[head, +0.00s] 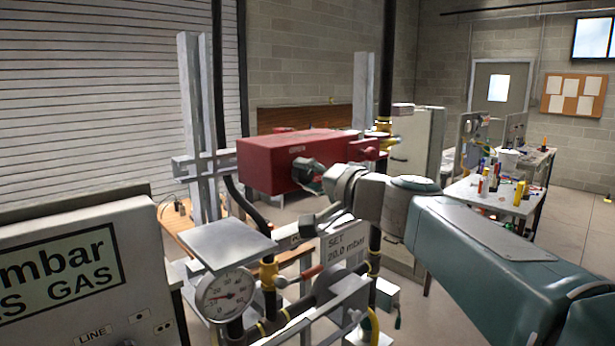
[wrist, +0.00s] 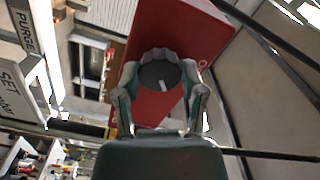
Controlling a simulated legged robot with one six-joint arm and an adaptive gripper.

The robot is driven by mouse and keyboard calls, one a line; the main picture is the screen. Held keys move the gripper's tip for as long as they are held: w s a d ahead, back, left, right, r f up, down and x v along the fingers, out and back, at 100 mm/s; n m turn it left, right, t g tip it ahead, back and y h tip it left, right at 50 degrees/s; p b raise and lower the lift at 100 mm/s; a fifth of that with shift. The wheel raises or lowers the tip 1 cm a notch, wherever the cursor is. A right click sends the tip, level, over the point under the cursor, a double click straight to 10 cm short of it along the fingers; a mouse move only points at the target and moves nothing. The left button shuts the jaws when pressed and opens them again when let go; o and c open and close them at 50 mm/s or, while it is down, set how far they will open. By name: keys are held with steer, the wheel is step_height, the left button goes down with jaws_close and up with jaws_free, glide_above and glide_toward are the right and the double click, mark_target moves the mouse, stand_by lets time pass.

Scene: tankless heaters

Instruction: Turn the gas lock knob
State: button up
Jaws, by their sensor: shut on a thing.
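A red box (head: 270,165) is mounted on the grey frame in the middle of the head view, and its red face (wrist: 150,40) fills the upper middle of the wrist view. A round dark grey knob (wrist: 158,77) with a short white mark sits on that face. My gripper (wrist: 162,70) is shut on the knob, with a finger on either side and the tips around its far rim. In the head view my gripper (head: 308,176) is at the front of the red box and mostly hides the knob.
A pressure gauge (head: 226,295), pipes and a sign reading "SET 20.0 mbar" (head: 344,248) stand below and near my arm. A grey panel marked "GAS" (head: 150,260) is at the left. A workbench with small items (head: 495,195) is at the right.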

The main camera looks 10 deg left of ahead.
steer(key=m, duration=0.6)
steer(key=shift+w+f, duration=0.1)
steer(key=shift+f, duration=0.15)
stand_by(0.3)
steer(key=o, duration=1.1)
steer(key=shift+o, duration=0.2)
steer(key=shift+d+r, duration=0.1)
steer(key=shift+d, duration=0.2)
steer(key=v, duration=1.1)
steer(key=shift+s, duration=0.3)
steer(key=shift+d, duration=0.1)
